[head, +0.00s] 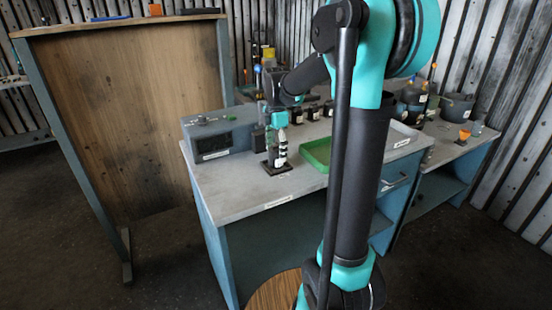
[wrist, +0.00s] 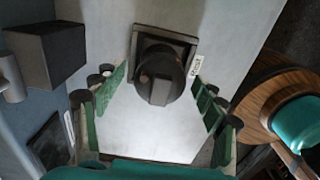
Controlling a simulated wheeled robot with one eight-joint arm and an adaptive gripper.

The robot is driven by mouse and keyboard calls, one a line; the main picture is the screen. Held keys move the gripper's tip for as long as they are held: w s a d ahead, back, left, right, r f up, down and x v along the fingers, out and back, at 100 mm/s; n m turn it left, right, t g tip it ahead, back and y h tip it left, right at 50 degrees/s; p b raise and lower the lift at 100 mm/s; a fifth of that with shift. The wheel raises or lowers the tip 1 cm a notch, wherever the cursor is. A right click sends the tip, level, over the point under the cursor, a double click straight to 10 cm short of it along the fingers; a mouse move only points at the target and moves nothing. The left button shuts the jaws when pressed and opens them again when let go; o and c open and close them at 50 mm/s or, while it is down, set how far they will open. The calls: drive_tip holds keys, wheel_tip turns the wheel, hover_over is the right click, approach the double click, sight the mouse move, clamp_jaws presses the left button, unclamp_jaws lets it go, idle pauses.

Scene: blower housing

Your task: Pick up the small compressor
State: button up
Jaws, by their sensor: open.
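The small compressor looks like a dark round body (wrist: 160,78) on a square dark base, standing on the grey workbench top (wrist: 150,130) beside a white label. In the head view its dark base (head: 276,168) shows near the bench's front edge. My gripper (wrist: 160,88) is open, with its green fingers on either side of the dark body in the wrist view; I see gaps on both sides. In the head view my gripper (head: 279,137) points down over the compressor and hides much of it. Whether a finger touches the body cannot be told there.
A grey box (head: 215,141) stands left of the compressor and a green tray (head: 317,153) lies to its right. Several dark jars stand behind. A round wooden stool top (head: 273,292) is below the bench front. A wooden panel (head: 130,105) stands at left.

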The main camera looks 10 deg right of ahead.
drive_tip(key=shift+f, duration=1.3)
drive_tip(key=shift+c, duration=0.4)
clamp_jaws()
